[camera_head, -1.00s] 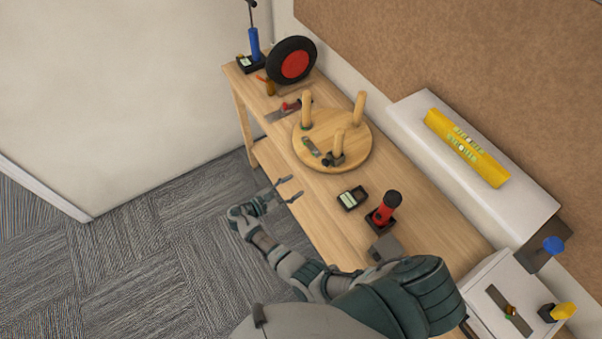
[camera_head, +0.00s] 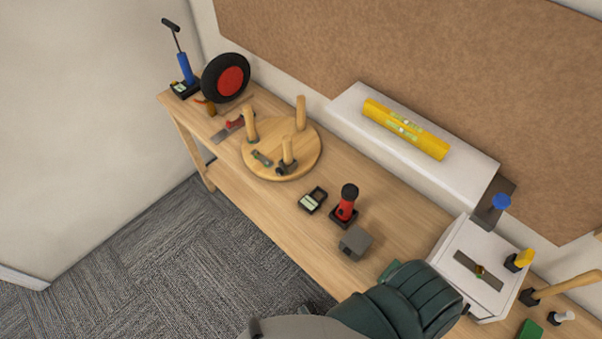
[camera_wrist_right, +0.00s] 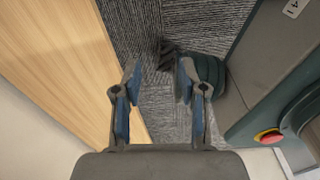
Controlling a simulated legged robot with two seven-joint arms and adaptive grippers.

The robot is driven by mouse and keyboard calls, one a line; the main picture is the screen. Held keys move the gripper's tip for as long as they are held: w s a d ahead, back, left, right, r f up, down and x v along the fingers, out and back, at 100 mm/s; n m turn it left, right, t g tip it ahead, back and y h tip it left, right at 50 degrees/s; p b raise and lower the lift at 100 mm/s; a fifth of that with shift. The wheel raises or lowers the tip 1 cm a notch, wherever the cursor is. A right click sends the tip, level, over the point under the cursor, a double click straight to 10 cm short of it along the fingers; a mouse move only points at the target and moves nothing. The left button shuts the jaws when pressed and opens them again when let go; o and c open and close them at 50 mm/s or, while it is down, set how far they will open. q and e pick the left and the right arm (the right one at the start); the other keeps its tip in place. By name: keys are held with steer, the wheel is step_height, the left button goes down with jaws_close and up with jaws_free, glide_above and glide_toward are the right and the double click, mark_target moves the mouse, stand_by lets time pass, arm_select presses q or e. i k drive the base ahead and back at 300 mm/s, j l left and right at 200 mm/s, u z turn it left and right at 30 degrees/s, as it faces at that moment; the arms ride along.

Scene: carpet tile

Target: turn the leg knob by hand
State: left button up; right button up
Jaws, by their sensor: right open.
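An upturned round wooden stool (camera_head: 262,165) lies flat on the workbench in the head view, its short wooden legs pointing up. One leg (camera_head: 250,125) stands at its left, another (camera_head: 300,113) at its back right, and a third (camera_head: 287,150) near the front. I cannot tell which part is the leg knob. My right gripper (camera_wrist_right: 158,75) is open and empty in the right wrist view, over carpet beside a wooden surface and away from the stool. It is not seen in the head view, where only my dark green arm part shows. My left gripper is in neither current view.
The workbench (camera_head: 285,215) runs along the wall. A black tester (camera_head: 312,200), a red tool (camera_head: 346,205) and a grey block (camera_head: 355,243) stand right of the stool. A black wheel (camera_head: 226,78) and blue pump (camera_head: 185,70) stand at the far left. Carpet (camera_head: 170,260) in front is clear.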

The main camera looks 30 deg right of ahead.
mark_target(280, 171)
steer(key=z, duration=0.45)
steer(key=i+j+z, duration=0.1)
steer(key=z, duration=0.4)
steer(key=i+j+z, duration=0.1)
steer(key=z, duration=0.35)
steer(key=j+z, duration=0.1)
steer(key=z, duration=0.35)
steer(key=j+z, duration=0.1)
steer(key=z, duration=0.4)
steer(key=j+z, duration=0.25)
steer(key=j, duration=0.15)
steer(key=j+z, duration=0.25)
steer(key=j, duration=0.2)
steer(key=k+j+z, duration=0.1)
steer(key=j+z, duration=0.2)
steer(key=k+j+z, duration=0.1)
steer(key=j+z, duration=0.15)
steer(key=j, duration=0.2)
steer(key=k+j+z, duration=0.25)
steer(key=j, duration=0.15)
steer(key=k+j+z, duration=0.1)
steer(key=j+z, duration=0.15)
steer(key=j, duration=0.1)
